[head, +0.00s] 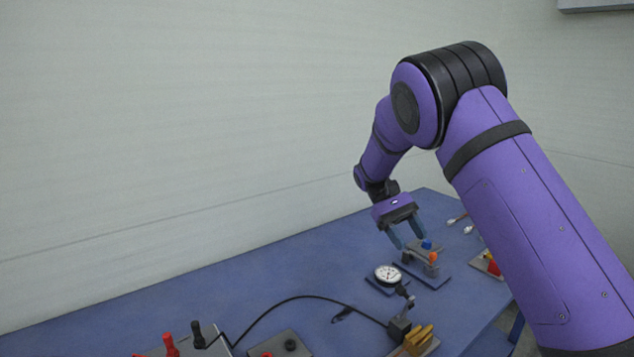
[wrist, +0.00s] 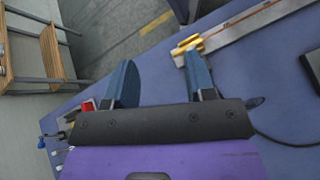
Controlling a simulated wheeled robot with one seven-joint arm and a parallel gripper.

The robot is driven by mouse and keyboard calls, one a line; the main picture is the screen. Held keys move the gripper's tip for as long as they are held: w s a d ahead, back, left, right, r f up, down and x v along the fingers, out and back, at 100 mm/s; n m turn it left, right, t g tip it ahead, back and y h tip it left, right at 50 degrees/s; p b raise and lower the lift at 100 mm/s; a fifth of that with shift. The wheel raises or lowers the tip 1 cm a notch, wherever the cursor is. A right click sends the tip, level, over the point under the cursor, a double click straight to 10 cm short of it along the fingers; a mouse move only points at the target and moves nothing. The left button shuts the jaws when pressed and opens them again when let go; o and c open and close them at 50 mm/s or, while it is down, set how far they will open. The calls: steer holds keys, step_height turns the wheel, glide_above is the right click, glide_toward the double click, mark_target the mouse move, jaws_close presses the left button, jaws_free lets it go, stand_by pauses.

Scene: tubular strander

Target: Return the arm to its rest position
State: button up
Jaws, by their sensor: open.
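My gripper (head: 407,237) is at the end of my purple arm, low over the far right part of the blue table. Its two blue fingers stand apart with nothing between them, as the wrist view (wrist: 161,82) also shows. In the head view the fingers are just above and left of a small fixture (head: 422,262) with a blue knob and an orange knob. I cannot tell whether they touch it. My arm is bent at the elbow, its forearm reaching down over the table.
A dial gauge (head: 387,274) on a stand is near the fixture. A black cable (head: 300,297) crosses the blue table (head: 262,273). Red and black plugs (head: 170,345) are at the front left. A yellow-ended ruler-like bar (wrist: 235,30) shows in the wrist view. A wall runs behind the table.

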steer(key=s+d+r+m+t+y, duration=0.1)
steer(key=s+d+r+t+y, duration=0.2)
steer(key=s+r, duration=0.4)
steer(key=s+d+r+t+y, duration=0.25)
steer(key=s+d+r, duration=0.25)
steer(key=s+r, duration=0.25)
steer(key=s+d+r+m+t, duration=0.1)
steer(key=s+t, duration=0.8)
steer(key=s, duration=0.9)
steer(key=shift+v, duration=0.85)
steer(key=shift+d, duration=0.15)
